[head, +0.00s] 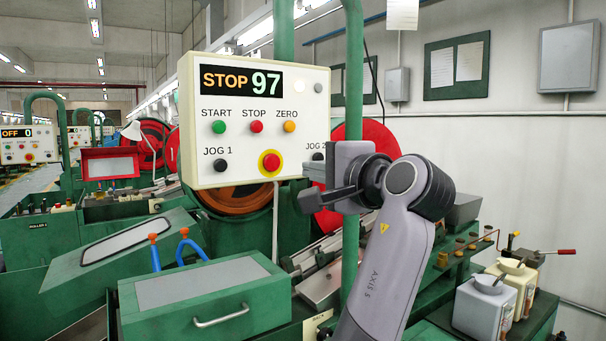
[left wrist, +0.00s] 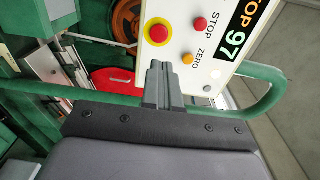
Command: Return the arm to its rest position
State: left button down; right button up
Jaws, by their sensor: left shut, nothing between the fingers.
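My left arm rises from the bottom of the head view, and its left gripper (head: 318,184) is at the lower right of the white control panel (head: 205,170). The gripper is shut and empty. In the left wrist view its fingers (left wrist: 158,76) are together, with the panel (left wrist: 228,72) behind them. The panel's display reads STOP 97. The red emergency button on a yellow ring (head: 269,162) is left of the gripper; in the wrist view this button (left wrist: 158,33) is just above the fingertips. The gripper partly covers the JOG 2 area. I cannot tell the gap to the panel. My right gripper is not in view.
A green post (head: 353,70) stands close beside the gripper. A green box with a handle (head: 180,297) is below the panel. White containers (head: 484,306) stand at the lower right. The wall area at upper right is clear of machinery.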

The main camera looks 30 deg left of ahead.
pick_arm(q)
jog(key=shift+s+d, duration=0.15)
jog(key=shift+d, duration=0.1)
jog(key=shift+f, duration=0.1)
dwell(0.3)
jog(key=w+f+m+t+h, duration=0.2)
jog(key=w+f+h, duration=0.1)
jog(key=f, duration=1)
jog(key=w+f+m+t+h, duration=0.2)
jog(key=w+f+t+h, duration=0.15)
jog(key=f, duration=1.05)
jog(key=s+d+f+h, duration=0.2)
jog(key=s+f+h, duration=0.1)
jog(key=f, duration=0.5)
jog(key=s+d+f+h, duration=0.1)
jog(key=s+f+h, duration=0.15)
jog(key=f, duration=0.55)
jog(key=s+d+f+n+g+h, duration=0.1)
jog(key=s+d+f+n+h, duration=0.1)
jog(key=s+f, duration=0.6)
jog(key=s+d+f+n+g+h, duration=0.1)
jog(key=s+d+f+n+h, duration=0.2)
jog(key=s+f, duration=0.5)
jog(key=s+n+h, duration=0.1)
jog(key=s, duration=0.7)
jog(key=shift+d+f+n, duration=0.15)
jog(key=shift+f+n, duration=0.05)
jog(key=shift+n, duration=0.1)
